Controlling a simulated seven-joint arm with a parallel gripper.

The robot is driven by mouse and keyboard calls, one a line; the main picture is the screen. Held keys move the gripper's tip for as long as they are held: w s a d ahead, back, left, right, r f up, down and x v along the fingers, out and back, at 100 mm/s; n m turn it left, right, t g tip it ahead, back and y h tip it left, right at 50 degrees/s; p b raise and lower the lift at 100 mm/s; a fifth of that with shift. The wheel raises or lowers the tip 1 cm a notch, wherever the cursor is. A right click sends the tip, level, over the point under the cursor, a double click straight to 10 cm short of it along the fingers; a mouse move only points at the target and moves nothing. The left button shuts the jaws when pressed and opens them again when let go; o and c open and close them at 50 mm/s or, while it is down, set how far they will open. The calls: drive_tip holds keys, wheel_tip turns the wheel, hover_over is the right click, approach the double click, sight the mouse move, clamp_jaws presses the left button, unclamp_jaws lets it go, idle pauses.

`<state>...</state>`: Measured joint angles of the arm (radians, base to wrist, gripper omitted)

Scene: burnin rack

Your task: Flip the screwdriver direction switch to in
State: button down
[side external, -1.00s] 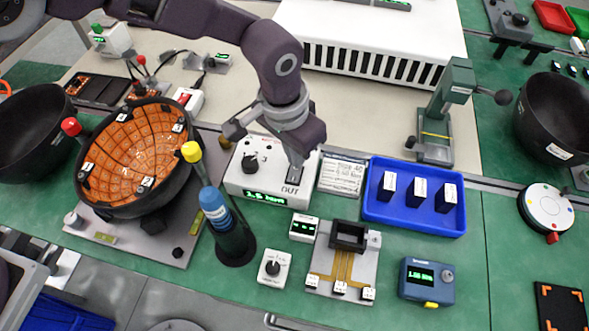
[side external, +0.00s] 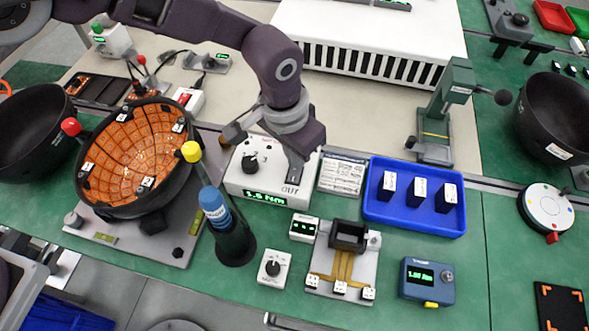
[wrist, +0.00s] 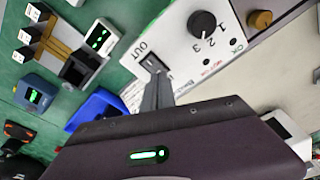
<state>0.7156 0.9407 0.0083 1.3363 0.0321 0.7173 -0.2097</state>
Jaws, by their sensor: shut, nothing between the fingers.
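The white screwdriver controller box (side external: 236,183) has a black knob marked 1, 2, 3 and a green readout that seems to say 1.5 Nm. In the wrist view its top face (wrist: 180,40) shows a small black rocker switch (wrist: 152,64) beside the word OUT. My gripper (side external: 294,178) is shut and empty, pointing down over the right end of the box. In the wrist view the fingertips (wrist: 156,76) are at the switch, covering part of it; I cannot tell whether they touch it. The screwdriver (side external: 213,205), with a blue band and yellow top, stands in a black holder.
A blue tray (side external: 413,228) with several black blocks and a printed card (side external: 342,175) lie right of the box. A small knob unit (side external: 273,268), a grey fixture (side external: 355,287) and a blue meter (side external: 428,281) stand in front. An orange-lined bowl (side external: 128,150) is at left.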

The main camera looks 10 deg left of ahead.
drive_tip(key=shift+f, duration=0.5)
drive_tip(key=shift+r, duration=3.5)
drive_tip(key=s+a+r+n+t, duration=0.2)
drive_tip(key=s+a+r+n, duration=0.1)
drive_tip(key=a+r, duration=1.45)
drive_tip(key=s+a+n+t, duration=0.1)
drive_tip(key=s+a, duration=0.6)
drive_tip(key=s, duration=0.2)
drive_tip(key=s+a+n+t, duration=0.1)
drive_tip(key=s+a+n, duration=0.1)
drive_tip(key=s+a, duration=0.6)
drive_tip(key=shift+s+y, duration=0.4)
drive_tip(key=shift+s, duration=0.85)
